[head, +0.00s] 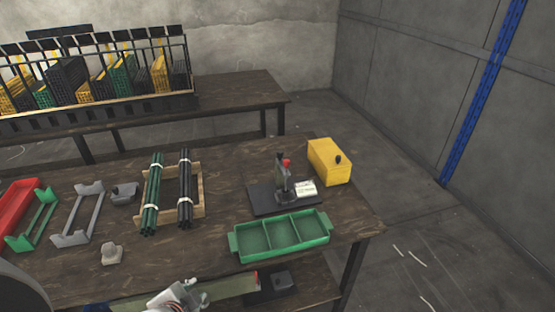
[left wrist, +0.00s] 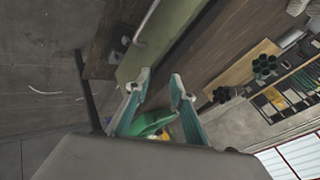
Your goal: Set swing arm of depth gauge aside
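My left gripper (head: 182,294) is at the bottom of the head view, in front of the bar and partly cut off. In the left wrist view its two fingers (left wrist: 160,86) are apart with nothing gripped between them. An olive panel (left wrist: 150,62) runs close by the fingertips; I cannot tell whether they touch. A dark block (head: 281,281) sits by the bar's red end. My right gripper is not in view.
A small press with a red knob (head: 283,180) stands on a dark plate behind a green three-part tray (head: 283,256). A yellow box (head: 328,163) is at the right. Rod bundles (head: 152,195), grey cradles (head: 78,215) and a grey block (head: 111,254) occupy the left.

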